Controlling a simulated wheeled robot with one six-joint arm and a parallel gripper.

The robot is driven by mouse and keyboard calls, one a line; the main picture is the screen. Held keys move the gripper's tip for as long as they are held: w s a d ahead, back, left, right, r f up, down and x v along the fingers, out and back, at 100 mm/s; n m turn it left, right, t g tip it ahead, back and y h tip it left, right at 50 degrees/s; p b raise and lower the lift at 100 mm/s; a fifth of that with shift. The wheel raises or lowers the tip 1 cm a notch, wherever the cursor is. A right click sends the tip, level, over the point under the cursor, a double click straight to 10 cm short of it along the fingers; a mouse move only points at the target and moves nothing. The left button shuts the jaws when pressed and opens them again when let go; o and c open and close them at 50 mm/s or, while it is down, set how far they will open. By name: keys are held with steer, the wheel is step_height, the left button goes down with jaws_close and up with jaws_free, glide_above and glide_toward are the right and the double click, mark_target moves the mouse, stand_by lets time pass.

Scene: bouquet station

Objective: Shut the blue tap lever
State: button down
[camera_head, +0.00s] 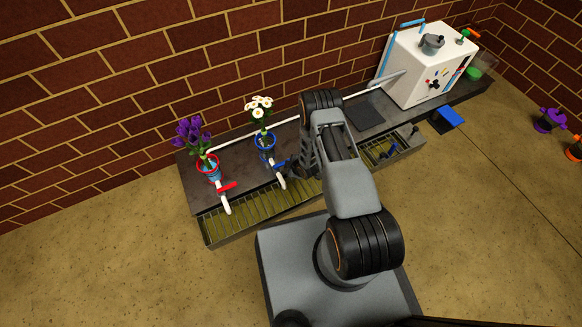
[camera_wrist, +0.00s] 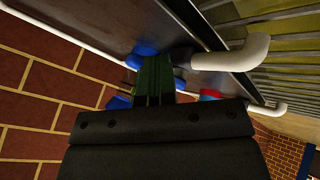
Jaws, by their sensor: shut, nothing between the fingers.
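The blue tap lever (camera_head: 272,162) sits on a white spout (camera_head: 281,180) at the front edge of the dark counter, in front of the white-flower pot (camera_head: 265,141). My gripper (camera_head: 291,163) is low beside the lever, on its right in the head view; my arm partly hides it. In the wrist view my narrow fingers (camera_wrist: 155,82) are shut and empty. Blue parts show just beyond and beside their tips, including the lever (camera_wrist: 182,56) near the white spout (camera_wrist: 235,55). I cannot tell whether the fingers touch the lever.
A red lever (camera_head: 228,187) and purple-flower pot (camera_head: 208,170) stand to the left. A slatted drain trough (camera_head: 245,214) runs below the spouts. A white machine (camera_head: 428,65) stands at the counter's right end. A brick wall (camera_head: 150,60) rises behind.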

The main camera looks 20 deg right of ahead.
steer(key=shift+w+d, duration=0.15)
steer(key=shift+w, duration=0.2)
steer(key=shift+w+d+r, duration=0.1)
steer(key=shift+w, duration=0.1)
steer(key=shift+d, duration=0.15)
steer(key=s, duration=0.3)
steer(key=shift+s+d+p, duration=0.2)
steer(key=shift+s+p, duration=0.1)
steer(key=shift+s, duration=0.1)
steer(key=s+d+r+p, duration=0.4)
steer(key=r, duration=0.3)
steer(key=shift+s+d+r, duration=0.3)
steer(key=shift+d+r, duration=0.05)
steer(key=shift+r, duration=0.05)
